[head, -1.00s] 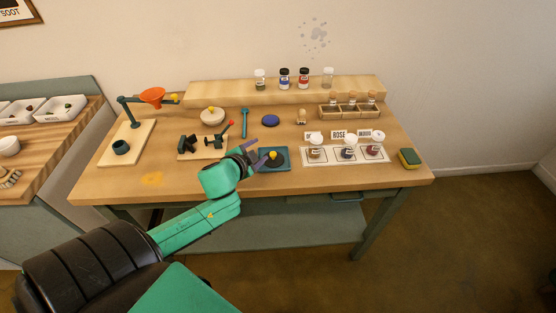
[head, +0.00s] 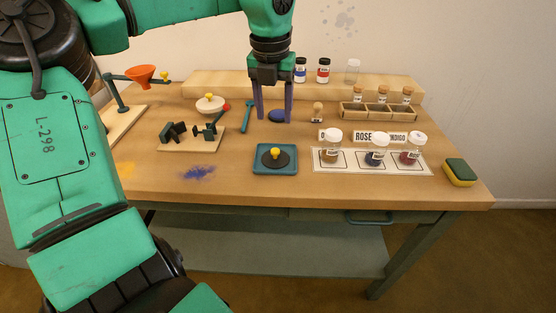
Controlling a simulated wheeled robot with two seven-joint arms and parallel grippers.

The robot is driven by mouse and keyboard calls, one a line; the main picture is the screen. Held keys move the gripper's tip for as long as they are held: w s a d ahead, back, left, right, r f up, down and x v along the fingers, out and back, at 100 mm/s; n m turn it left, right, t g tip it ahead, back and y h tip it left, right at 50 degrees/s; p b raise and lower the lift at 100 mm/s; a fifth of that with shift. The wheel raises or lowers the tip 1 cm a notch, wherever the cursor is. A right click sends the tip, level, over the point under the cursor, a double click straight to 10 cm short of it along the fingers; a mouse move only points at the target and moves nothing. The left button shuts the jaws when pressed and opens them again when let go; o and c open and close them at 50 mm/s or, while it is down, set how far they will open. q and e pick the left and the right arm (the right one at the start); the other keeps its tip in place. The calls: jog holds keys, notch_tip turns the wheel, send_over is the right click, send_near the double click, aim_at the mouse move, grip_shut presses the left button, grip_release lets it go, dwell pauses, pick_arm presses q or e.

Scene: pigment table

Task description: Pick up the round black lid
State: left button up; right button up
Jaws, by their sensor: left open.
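The round black lid (head: 267,160) with a yellow knob lies on a square teal tray (head: 257,170) near the table's front edge. My left gripper (head: 274,118) points down, open and empty, with its two purple fingers apart. In the picture it stands above and behind the lid, over a dark blue disc (head: 277,115) that shows between the fingers. The fingers do not touch the lid. My right gripper is out of view.
A jar card with three jars (head: 375,160) lies right of the tray, and a green and yellow sponge (head: 459,172) sits at the right edge. A black clamp stand (head: 173,134), a teal spoon (head: 247,116) and a wooden stamp (head: 318,112) stand nearby. A blue powder stain (head: 197,173) marks the table.

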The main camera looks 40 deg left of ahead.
aim_at(275, 150)
pick_arm(q)
jog(key=f, duration=0.7)
jog(key=w+f+p, duration=0.1)
jog(key=f, duration=0.3)
jog(key=shift+a+f, duration=0.1)
jog(key=shift+a, duration=0.3)
grip_shut()
